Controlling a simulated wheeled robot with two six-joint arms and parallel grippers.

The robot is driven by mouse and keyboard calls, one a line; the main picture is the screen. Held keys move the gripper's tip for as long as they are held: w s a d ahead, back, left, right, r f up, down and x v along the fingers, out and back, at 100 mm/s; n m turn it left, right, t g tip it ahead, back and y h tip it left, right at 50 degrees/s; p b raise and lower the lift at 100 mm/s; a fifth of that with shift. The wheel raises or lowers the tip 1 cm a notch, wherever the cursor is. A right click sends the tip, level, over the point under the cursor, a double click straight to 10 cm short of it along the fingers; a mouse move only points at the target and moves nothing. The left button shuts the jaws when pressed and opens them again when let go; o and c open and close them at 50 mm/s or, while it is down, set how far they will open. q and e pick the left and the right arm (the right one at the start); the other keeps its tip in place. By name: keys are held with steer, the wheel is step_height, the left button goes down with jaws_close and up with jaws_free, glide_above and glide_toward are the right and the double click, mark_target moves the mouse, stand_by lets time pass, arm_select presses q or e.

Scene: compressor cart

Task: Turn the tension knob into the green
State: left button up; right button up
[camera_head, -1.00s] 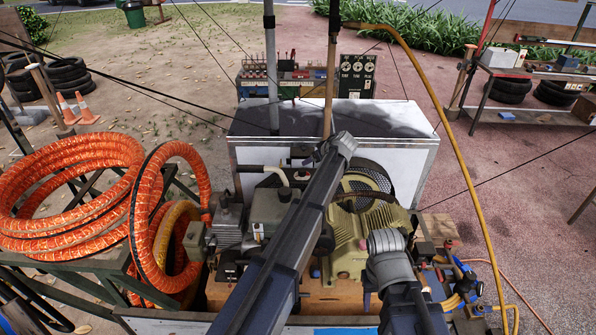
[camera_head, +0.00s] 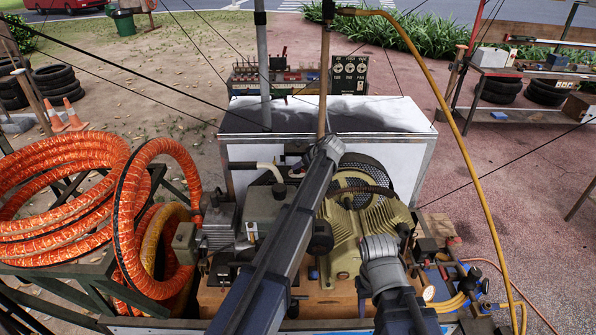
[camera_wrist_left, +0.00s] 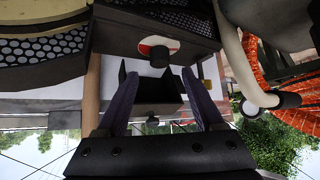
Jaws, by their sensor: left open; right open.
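In the left wrist view a dark round knob (camera_wrist_left: 159,57) sits in front of a red and white dial face (camera_wrist_left: 150,44) on a dark housing. No green mark shows there. My left gripper (camera_wrist_left: 165,85) has its two fingers spread, with the knob beyond and between the tips, apart from them. A dark open-topped bracket with a small dark knob (camera_wrist_left: 152,121) shows between the fingers. In the head view the left arm hides its own gripper and the knob. My right arm (camera_head: 385,265) is over the cart's right side; its open jaws are hard to make out.
An olive finned compressor block (camera_head: 365,235) and a mesh belt guard (camera_head: 366,172) crowd the cart. Orange hose coils (camera_head: 62,190) stand at left. A yellow hose (camera_head: 455,140) arches at right. A pale pipe (camera_wrist_left: 247,65) runs close beside the fingers.

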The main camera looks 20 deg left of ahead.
mark_target(297, 170)
arm_select(q)
steer(key=b+x, duration=0.3)
steer(key=x, duration=0.2)
steer(key=shift+w+a+f, duration=0.1)
steer(key=shift+f, duration=0.15)
steer(key=shift+r, duration=0.1)
jaws_close()
